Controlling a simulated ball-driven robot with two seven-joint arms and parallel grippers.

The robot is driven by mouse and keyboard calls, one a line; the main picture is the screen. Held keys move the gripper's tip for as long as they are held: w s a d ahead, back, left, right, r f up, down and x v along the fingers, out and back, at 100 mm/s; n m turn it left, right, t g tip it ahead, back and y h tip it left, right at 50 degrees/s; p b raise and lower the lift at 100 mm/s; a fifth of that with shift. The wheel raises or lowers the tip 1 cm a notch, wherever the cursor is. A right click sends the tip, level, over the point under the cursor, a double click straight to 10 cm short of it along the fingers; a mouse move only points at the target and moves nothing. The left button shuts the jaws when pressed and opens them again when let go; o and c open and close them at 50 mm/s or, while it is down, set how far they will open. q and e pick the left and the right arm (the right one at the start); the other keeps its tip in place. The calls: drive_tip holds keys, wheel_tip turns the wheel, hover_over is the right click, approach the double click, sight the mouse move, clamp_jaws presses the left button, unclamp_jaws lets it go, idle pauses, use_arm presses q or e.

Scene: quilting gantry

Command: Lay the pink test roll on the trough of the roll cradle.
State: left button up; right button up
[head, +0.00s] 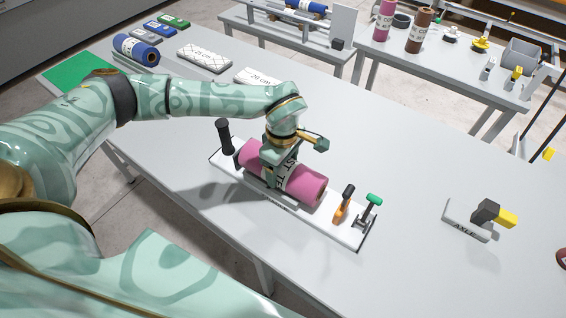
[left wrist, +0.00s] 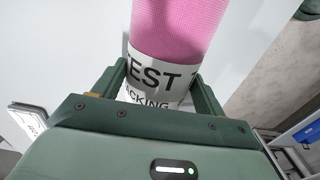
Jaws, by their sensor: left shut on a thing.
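The pink test roll (head: 310,188) has a white band with black lettering. It lies lengthwise over the white roll cradle (head: 328,217) in the middle of the table. My left gripper (head: 279,178) comes down from above and is shut on the roll at its white band. In the left wrist view, the roll (left wrist: 180,30) sits between the two green fingers of the gripper (left wrist: 160,85). The roll and gripper hide the trough, so I cannot tell whether the roll touches it. My right gripper is not in view.
A black post (head: 224,136) stands at the cradle's left end, with an orange clamp (head: 343,205) and a green-topped handle (head: 371,205) at its right. An axle holder (head: 470,222) is further right. A blue roll (head: 136,49) and white pads lie at the back left. Table between is clear.

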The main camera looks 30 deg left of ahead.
use_arm(q)
drive_tip(key=shift+f, duration=0.15)
idle(0.5)
drive_tip(key=o, duration=1.3)
drive_tip(key=shift+c, duration=0.2)
drive_tip(key=shift+f, duration=0.1)
wheel_tip(320, 180, up, 16)
drive_tip(key=p, duration=0.2)
drive_tip(key=shift+r, duration=0.2)
